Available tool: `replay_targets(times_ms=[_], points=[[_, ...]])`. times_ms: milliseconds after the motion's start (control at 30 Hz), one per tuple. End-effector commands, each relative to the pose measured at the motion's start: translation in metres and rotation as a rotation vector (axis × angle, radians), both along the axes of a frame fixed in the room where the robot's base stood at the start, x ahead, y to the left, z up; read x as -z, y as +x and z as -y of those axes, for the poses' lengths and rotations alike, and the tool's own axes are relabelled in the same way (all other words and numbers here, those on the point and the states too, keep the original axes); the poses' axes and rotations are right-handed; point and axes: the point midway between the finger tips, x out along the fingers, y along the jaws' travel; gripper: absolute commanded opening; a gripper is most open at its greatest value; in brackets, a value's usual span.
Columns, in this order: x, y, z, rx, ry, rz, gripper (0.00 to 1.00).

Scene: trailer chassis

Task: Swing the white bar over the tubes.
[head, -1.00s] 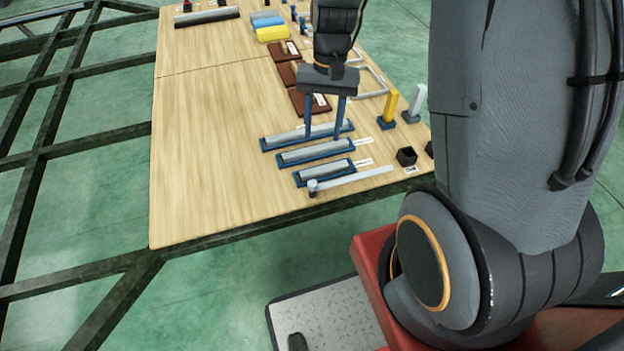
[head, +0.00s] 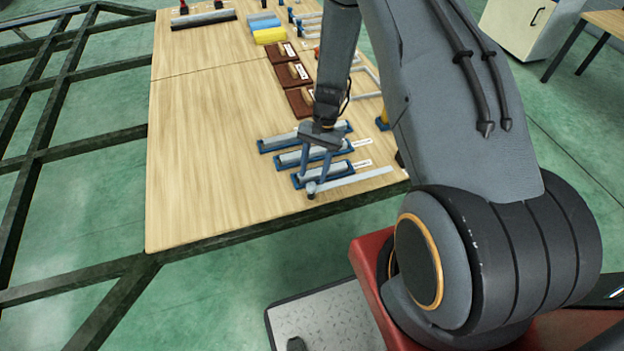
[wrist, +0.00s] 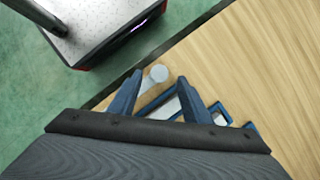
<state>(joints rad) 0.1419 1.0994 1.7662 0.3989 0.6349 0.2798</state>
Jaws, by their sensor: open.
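The white bar (head: 355,180) lies along the table's near edge, with a round upright post (head: 312,187) at its left end. My gripper (head: 314,178) is open, pointing down over the short tube's tray, close to the post. In the wrist view the post's pale round top (wrist: 158,73) shows between the open fingertips (wrist: 160,77). I cannot tell whether they touch it. The fingers hide part of the trays and bar.
Brown pads (head: 300,101) lie farther back on the wooden table (head: 205,160), with yellow and blue blocks (head: 268,36) beyond. The left side of the table is clear. A dark steel frame (head: 75,155) stands to the left.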

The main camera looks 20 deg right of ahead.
Motion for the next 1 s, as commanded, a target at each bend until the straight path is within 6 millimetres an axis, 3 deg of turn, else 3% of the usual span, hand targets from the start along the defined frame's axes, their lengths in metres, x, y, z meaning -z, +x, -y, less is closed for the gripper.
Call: replay_targets(times_ms=[233, 600, 867, 1000], points=[[0.028, -0.009, -0.008, 0.000, -0.001, -0.001, 0.44], [0.033, -0.010, -0.009, -0.001, 0.000, 0.001, 0.44], [0.033, -0.010, -0.009, -0.001, 0.000, 0.001, 0.00], [0.033, -0.010, -0.009, -0.001, 0.000, 0.001, 0.00]])
